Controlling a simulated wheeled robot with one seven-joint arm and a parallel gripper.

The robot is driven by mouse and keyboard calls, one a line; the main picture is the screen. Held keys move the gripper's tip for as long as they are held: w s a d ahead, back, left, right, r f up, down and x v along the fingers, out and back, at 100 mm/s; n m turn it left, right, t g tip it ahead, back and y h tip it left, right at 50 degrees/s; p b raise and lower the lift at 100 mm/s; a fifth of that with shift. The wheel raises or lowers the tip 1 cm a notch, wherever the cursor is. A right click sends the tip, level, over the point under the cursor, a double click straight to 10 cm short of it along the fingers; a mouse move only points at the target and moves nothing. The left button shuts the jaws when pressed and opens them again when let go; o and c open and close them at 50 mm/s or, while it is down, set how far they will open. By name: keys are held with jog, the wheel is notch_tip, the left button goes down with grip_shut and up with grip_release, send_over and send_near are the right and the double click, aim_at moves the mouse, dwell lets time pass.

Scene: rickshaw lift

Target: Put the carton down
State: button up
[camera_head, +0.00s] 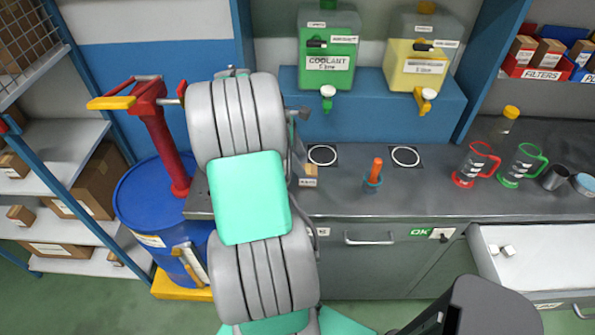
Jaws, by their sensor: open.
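A small brown carton (309,172) with a white label on its front sits on the grey counter (450,200), just right of my arm. It looks upright and is partly covered on its left by my arm. My thick grey and teal arm rises through the left middle of the view. My gripper's fingertips do not show; the arm blocks the view behind it. I cannot tell how near they are to the carton.
Coolant (327,48) and yellow (415,58) tanks stand behind on a blue ledge. A blue drum (150,210) and shelving are left. An open drawer (540,250) sticks out right.

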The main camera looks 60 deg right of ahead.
aim_at(306, 169)
jog(key=x, duration=0.3)
jog(key=p+x, duration=0.1)
jog(key=x, duration=0.3)
jog(key=shift+w+d, duration=0.15)
jog(key=shift+d, duration=0.05)
jog(key=shift+r, duration=0.1)
jog(key=c, duration=1.4)
grip_shut()
jog(key=shift+r, duration=0.1)
